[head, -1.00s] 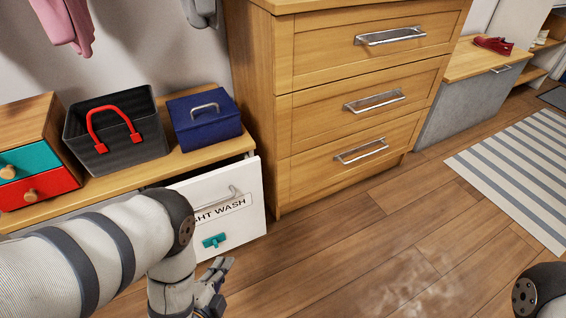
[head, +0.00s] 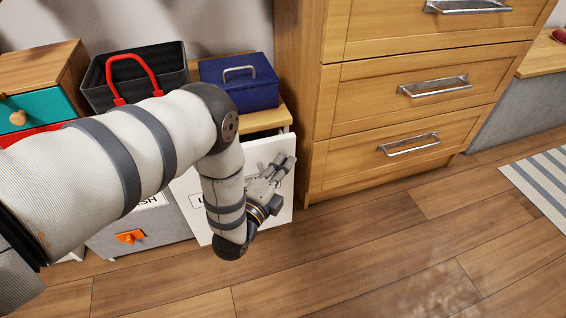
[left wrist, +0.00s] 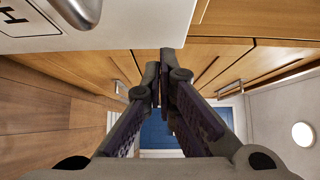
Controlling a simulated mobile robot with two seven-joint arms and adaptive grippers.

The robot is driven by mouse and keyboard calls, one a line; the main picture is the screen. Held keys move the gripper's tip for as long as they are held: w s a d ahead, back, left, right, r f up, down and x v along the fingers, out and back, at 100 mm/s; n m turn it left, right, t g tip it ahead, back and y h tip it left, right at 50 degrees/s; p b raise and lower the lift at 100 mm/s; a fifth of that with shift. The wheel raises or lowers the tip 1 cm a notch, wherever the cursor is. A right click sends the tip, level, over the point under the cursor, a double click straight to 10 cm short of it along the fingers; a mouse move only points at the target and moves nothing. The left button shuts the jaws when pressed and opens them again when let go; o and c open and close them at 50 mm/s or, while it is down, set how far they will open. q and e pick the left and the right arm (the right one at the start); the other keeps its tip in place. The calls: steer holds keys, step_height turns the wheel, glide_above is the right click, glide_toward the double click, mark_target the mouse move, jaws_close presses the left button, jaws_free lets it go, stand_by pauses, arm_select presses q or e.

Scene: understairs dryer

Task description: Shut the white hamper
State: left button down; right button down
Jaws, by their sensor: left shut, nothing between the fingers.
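The white hamper front (head: 283,203) stands out from under the wooden bench, with a gap showing behind its top edge. My left arm hides much of it, including most of its label. In the left wrist view the white front (left wrist: 95,38) fills the upper left, with a label corner and part of its handle. My left gripper (head: 281,166) is shut and empty, in front of the panel's right part in the head view; I cannot tell whether it touches. In the left wrist view the shut fingers (left wrist: 166,60) point past the panel. My right gripper is out of view.
A grey hamper front (head: 160,228) with an orange latch is left of the white one. A blue box (head: 240,85), a black basket (head: 165,62) and a small drawer unit (head: 50,70) stand on the bench. A tall wooden chest (head: 385,110) stands close right. Floor in front is clear.

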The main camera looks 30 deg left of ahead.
mark_target(273, 149)
arm_select(q)
steer(key=shift+w+a, duration=0.6)
steer(key=shift+a, duration=0.05)
steer(key=w+a+b, duration=0.1)
steer(key=w+a, duration=0.2)
steer(key=shift+a, duration=0.25)
steer(key=shift+w+a+r, duration=0.1)
steer(key=shift+a, duration=0.05)
